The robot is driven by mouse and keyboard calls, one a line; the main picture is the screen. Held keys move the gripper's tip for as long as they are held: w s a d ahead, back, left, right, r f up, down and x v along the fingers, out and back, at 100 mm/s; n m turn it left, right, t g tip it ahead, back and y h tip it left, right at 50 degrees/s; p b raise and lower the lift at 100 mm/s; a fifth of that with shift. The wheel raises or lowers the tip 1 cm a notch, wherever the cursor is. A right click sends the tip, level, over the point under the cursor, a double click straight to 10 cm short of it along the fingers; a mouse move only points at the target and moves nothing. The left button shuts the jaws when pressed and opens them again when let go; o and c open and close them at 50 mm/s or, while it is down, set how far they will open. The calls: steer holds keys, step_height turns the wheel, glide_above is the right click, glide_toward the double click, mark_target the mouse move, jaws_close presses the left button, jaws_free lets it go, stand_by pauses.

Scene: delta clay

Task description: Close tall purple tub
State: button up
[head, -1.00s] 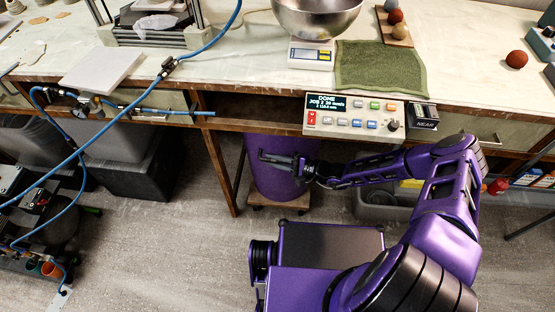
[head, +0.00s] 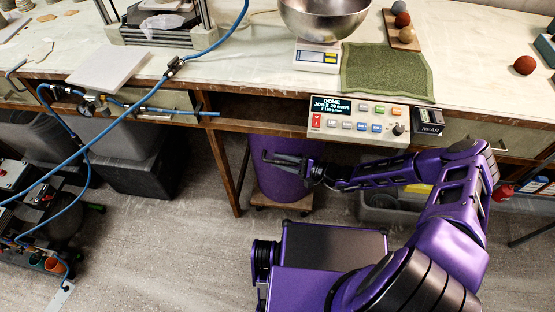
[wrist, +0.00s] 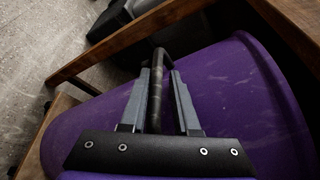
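The tall purple tub (head: 282,183) stands upright under the workbench on a low wooden base (head: 282,201). Its upper end is hidden in the head view by the bench and the control panel. In the wrist view the purple tub (wrist: 225,85) fills much of the picture, with a rounded edge at the right. My gripper (wrist: 160,75) is in front of the tub, its two grey fingers apart. A dark curved bar (wrist: 156,90) lies between the fingers, nearer the left one; contact cannot be told. My gripper (head: 272,160) also shows against the tub in the head view.
The workbench edge and a control panel (head: 358,121) overhang the tub. A wooden leg (head: 225,175) stands to its left, with dark bins (head: 140,165) beyond. A grey bin (head: 390,212) is to the right, behind my arm.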

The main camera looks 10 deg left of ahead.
steer(key=v, duration=1)
steer(key=shift+s+d+p, duration=0.15)
steer(key=shift+d+p, duration=0.05)
steer(key=shift+p, duration=0.2)
steer(key=shift+s+r, duration=0.1)
steer(key=shift+r, duration=0.05)
